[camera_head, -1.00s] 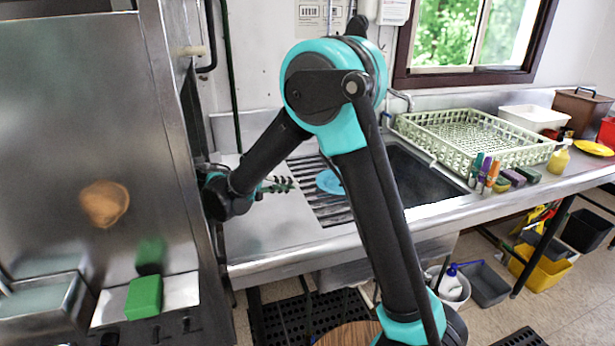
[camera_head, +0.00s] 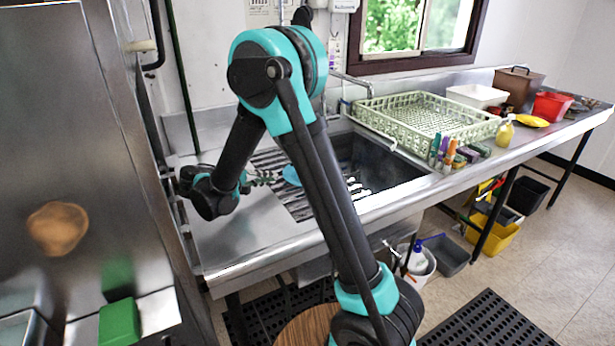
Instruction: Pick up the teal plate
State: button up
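A blue-teal plate (camera_head: 291,175) lies on the ridged drainboard left of the sink, in the head view. My arm's long link crosses in front of it and hides its right part. My gripper (camera_head: 266,178) is just left of the plate, low over the drainboard, with its fingers pointing right towards it. The fingertips appear very near the plate's left edge; I cannot tell whether they touch. The fingers are too small to tell whether they are open or shut.
The sink basin (camera_head: 378,165) is right of the drainboard. A pale green dish rack (camera_head: 425,122) stands behind it, with several bottles and sponges in front. A yellow plate (camera_head: 526,121) lies farther right. A tall steel unit (camera_head: 85,150) stands close on the left.

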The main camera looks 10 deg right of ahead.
aim_at(282, 184)
jog(key=shift+x, duration=3)
jog(key=shift+c, duration=0.2)
grip_shut()
jog(key=shift+r, duration=0.1)
